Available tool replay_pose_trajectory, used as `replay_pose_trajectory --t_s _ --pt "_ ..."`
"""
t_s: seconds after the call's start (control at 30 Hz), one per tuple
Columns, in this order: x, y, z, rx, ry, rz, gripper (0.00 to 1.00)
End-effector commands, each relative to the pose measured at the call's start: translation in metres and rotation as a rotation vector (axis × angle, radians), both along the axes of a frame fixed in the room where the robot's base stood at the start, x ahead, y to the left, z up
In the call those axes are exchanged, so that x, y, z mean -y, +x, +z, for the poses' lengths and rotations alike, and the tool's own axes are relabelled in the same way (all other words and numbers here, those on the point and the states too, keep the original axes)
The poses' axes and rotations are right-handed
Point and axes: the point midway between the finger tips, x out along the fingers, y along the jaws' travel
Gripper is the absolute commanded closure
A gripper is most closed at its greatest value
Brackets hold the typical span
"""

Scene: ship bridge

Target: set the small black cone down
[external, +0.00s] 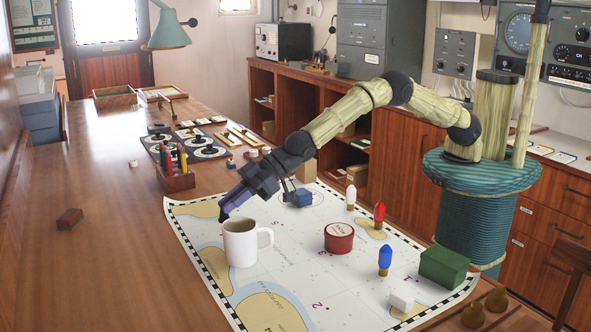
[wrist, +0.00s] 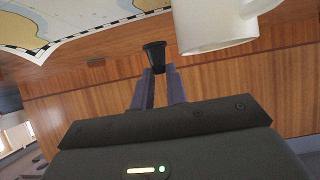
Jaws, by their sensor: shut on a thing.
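The small black cone (wrist: 154,56) is between the fingertips of my gripper (wrist: 157,71) in the wrist view, with its wide end away from the fingers. My gripper is shut on it. In the external view my gripper (external: 224,211) points down and left, just behind and left of the white mug (external: 240,245). I cannot make out the cone in that view. The mug also shows close to the right of the cone in the wrist view (wrist: 210,28). They look apart.
The sea chart (external: 285,262) lies on the wooden table. A pencil holder (external: 176,181) stands behind. The table's left side is mostly bare.

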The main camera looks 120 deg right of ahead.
Motion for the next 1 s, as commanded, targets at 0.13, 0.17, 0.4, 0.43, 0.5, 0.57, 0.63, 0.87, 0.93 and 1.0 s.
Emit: replay_pose_trajectory --t_s 0.13,0.17,0.4,0.43,0.5,0.57,0.63,0.87,0.93,1.0 --pt "0.000 0.000 0.020 0.001 0.000 0.000 1.00" --pt "0.000 0.000 0.023 0.001 0.000 0.000 1.00" --pt "0.000 0.000 0.027 -0.001 0.000 0.000 1.00" --pt "0.000 0.000 0.027 -0.001 0.000 0.001 1.00" --pt "-0.001 0.000 0.027 -0.001 0.000 0.001 1.00" --pt "0.000 0.000 0.026 -0.001 0.000 0.000 1.00" --pt "0.000 0.000 0.026 -0.001 0.000 0.000 1.00" --pt "0.002 -0.001 0.027 -0.001 0.001 0.000 1.00" --pt "0.008 -0.002 0.027 -0.002 0.000 0.001 1.00" --pt "0.016 -0.004 0.027 -0.003 0.002 0.004 1.00"
